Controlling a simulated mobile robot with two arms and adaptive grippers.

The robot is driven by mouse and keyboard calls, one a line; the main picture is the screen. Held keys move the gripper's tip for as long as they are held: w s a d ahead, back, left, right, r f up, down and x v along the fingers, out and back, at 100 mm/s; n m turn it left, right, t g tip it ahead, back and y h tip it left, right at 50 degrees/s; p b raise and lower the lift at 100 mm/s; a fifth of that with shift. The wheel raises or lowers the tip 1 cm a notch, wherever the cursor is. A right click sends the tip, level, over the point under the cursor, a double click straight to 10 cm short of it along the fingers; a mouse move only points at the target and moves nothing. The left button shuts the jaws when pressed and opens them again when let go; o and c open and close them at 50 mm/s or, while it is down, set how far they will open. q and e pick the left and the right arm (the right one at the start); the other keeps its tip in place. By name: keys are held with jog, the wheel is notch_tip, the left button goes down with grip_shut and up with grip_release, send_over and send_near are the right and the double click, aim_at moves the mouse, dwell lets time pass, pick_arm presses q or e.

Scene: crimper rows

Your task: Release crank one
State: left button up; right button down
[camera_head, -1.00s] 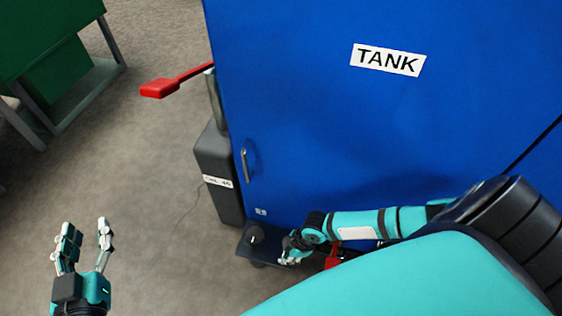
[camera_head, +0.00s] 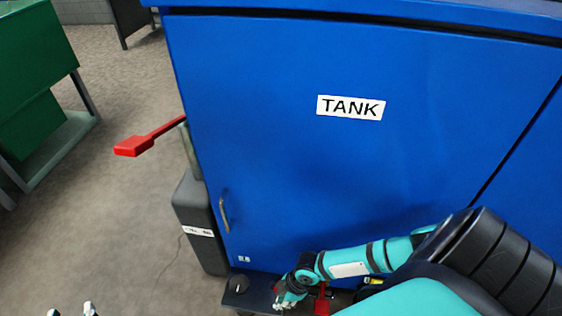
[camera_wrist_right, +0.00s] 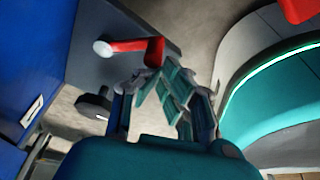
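My right gripper (camera_head: 285,302) is low in front of the blue tank cabinet (camera_head: 270,170), over a dark ledge. In the right wrist view its fingertips (camera_wrist_right: 159,72) lean in close together at the end of a red crank (camera_wrist_right: 135,46) with a pale round hub. Whether they grip it cannot be made out. A red part (camera_head: 322,300) shows beside my right wrist in the head view, partly hidden by the arm. Only the spread fingertips of my left gripper (camera_head: 70,311) show at the bottom left; they are empty.
A red lever (camera_head: 135,146) sticks out left of the cabinet, above a dark grey box (camera_head: 200,225). A black knob (camera_head: 240,283) sits on the ledge left of my right gripper. A green bench (camera_head: 35,100) stands at the left. Carpet between is clear.

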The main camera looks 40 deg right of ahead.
jog(key=shift+s+d, duration=0.1)
dwell(0.8)
jog(key=v, duration=0.7)
jog(key=shift+r, duration=0.25)
